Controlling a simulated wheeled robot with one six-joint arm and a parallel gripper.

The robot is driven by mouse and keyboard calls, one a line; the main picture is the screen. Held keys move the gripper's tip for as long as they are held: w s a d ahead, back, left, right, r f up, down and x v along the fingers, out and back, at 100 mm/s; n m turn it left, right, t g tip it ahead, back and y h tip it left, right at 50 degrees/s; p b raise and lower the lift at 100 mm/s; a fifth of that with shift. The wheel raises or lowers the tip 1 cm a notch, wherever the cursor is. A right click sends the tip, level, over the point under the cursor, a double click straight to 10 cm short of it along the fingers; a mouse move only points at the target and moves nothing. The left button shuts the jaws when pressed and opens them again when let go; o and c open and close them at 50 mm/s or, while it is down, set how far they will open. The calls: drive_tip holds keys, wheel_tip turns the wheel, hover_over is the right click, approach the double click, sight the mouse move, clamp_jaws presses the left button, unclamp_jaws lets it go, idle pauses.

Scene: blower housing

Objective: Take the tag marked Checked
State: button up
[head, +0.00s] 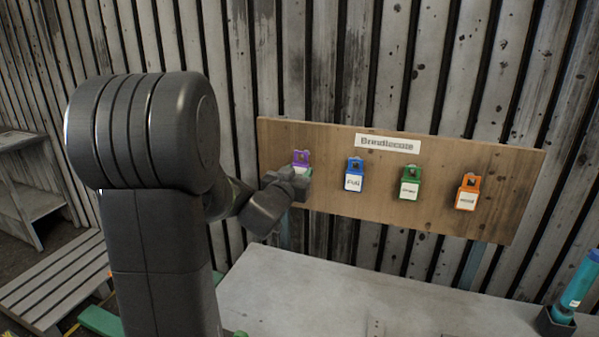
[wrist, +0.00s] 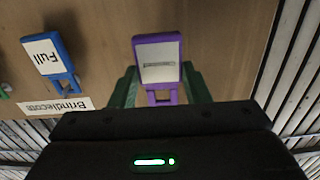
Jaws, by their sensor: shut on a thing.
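The purple tag (head: 301,157) hangs at the left end of a wooden board, and it also shows in the wrist view (wrist: 158,62). Its white label is too small to read for sure. My gripper (wrist: 160,80) is shut on the purple tag, with a green finger on each side of it. In the head view my gripper (head: 291,182) hides the tag's lower part. A blue tag (head: 354,175) reading "Full", a green tag (head: 411,183) and an orange tag (head: 467,192) hang to its right. The green and orange labels are too small to read.
The wooden board (head: 330,137) carries a sign (head: 388,143) reading "Brindlecote". A grey table (head: 300,290) lies below it, mostly bare. A teal cylinder (head: 577,283) stands in a dark holder at the right. A slatted wooden platform (head: 55,275) is at the left.

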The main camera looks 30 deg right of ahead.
drive_tip(key=shift+v, duration=1.65)
approach(300, 170)
drive_tip(key=v, duration=0.3)
drive_tip(key=shift+w, duration=0.1)
